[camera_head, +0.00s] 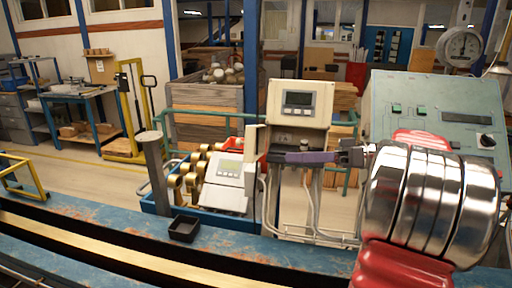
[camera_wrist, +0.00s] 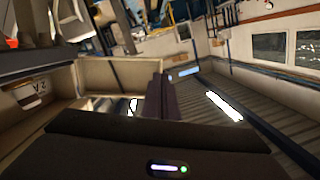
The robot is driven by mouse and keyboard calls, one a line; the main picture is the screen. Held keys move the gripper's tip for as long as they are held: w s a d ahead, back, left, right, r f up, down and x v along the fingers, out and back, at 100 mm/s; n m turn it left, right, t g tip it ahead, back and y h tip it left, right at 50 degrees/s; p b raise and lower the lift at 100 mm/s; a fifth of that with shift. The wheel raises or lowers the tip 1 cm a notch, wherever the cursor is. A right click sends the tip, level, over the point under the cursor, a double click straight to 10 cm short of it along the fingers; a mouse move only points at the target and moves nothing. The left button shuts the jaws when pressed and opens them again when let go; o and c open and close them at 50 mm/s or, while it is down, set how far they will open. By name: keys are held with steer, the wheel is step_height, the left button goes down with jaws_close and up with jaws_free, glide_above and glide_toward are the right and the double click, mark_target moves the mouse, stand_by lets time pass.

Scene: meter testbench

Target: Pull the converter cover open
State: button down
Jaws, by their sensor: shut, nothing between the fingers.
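The converter (camera_head: 300,102) is a beige box with a small grey display, mounted on a post in the middle of the head view. A narrow beige flap, which looks like its cover (camera_head: 254,146), stands out at the lower left of the box, apparently hinged outward. My gripper (camera_head: 285,158) reaches in from the right, its purple fingers level across the front of the lower part of the box. The fingers are shut and empty. In the wrist view the fingers (camera_wrist: 158,98) point at a beige panel (camera_wrist: 110,74). Whether they touch the cover is hidden.
White pipes (camera_head: 315,230) run below the converter. A blue tray with brass fittings and a white meter device (camera_head: 229,167) stands left. A small black bin (camera_head: 184,229) sits on the blue bench edge (camera_head: 235,237). A green control panel (camera_head: 440,110) stands behind my arm.

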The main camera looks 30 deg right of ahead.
steer(key=shift+n+t, duration=0.4)
steer(key=shift+t, duration=0.3)
steer(key=d, duration=0.1)
steer(key=s+d, duration=0.1)
steer(key=d, duration=0.1)
steer(key=d+r, duration=0.1)
steer(key=shift+s+d+r, duration=0.1)
steer(key=shift+s+d, duration=0.1)
steer(key=shift+s, duration=0.2)
steer(key=x, duration=1.4)
steer(key=shift+r, duration=0.1)
